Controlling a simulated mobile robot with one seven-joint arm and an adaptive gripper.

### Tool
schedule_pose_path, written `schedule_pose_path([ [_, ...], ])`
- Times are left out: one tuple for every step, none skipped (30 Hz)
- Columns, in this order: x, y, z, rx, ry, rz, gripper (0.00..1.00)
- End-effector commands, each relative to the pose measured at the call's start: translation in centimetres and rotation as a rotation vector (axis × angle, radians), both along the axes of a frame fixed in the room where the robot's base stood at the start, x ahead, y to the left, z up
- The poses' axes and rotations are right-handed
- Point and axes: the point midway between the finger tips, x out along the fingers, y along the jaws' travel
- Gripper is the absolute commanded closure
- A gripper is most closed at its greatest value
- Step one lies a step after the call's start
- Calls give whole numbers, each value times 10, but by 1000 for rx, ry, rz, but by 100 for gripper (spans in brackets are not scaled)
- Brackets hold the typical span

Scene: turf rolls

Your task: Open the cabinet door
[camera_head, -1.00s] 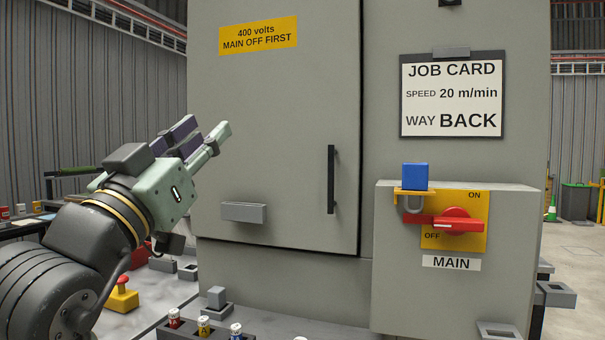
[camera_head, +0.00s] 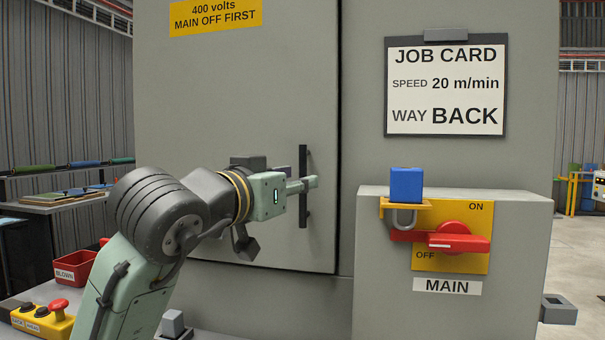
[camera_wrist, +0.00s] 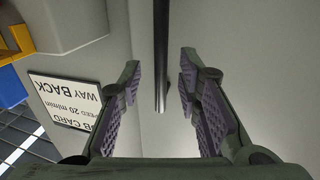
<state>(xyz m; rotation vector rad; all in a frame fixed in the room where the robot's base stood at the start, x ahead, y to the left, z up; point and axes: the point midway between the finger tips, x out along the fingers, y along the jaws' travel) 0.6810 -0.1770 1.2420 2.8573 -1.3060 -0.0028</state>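The grey cabinet door (camera_head: 240,110) is shut, with a dark gap along its right edge. Its handle (camera_head: 304,212) is a black vertical bar near that edge. In the wrist view the handle (camera_wrist: 161,50) runs down between my two fingers, with space visible on both sides. My gripper (camera_head: 304,184) is at mid-height of the handle in the head view, one finger crossing in front of it. In the wrist view my gripper (camera_wrist: 160,75) is open, its ridged purple pads apart. I see no pad clearly touching the bar.
A switch box (camera_head: 375,270) juts out right of the door, with a red main switch (camera_head: 458,238) and a blue padlock (camera_head: 406,186). A job card (camera_head: 445,90) hangs above. A yellow button box (camera_head: 45,318) and a red bin (camera_head: 75,268) are lower left.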

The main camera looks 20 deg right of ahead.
Motion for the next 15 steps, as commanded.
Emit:
schedule_pose_path([
  [6, -7, 1, 1, 2, -1, 69],
  [9, -10, 2, 0, 1, 0, 69],
  [12, -14, 1, 1, 2, -1, 69],
  [14, -16, 1, 1, 2, -1, 69],
  [16, -18, 1, 0, 1, -1, 69],
  [18, -21, 1, -1, -1, 0, 69],
  [19, -22, 1, -1, -1, 0, 69],
  [20, -23, 0, -1, -1, 0, 69],
  [21, -24, 0, 0, 0, 1, 69],
  [22, -25, 0, 0, 0, 1, 69],
  [22, -25, 0, 0, 0, 1, 69],
  [22, -25, 0, 0, 0, 1, 69],
  [22, -25, 0, 0, 0, 1, 69],
  [22, -25, -1, -1, -1, 1, 69],
  [22, -25, 0, -1, -1, 1, 69],
])
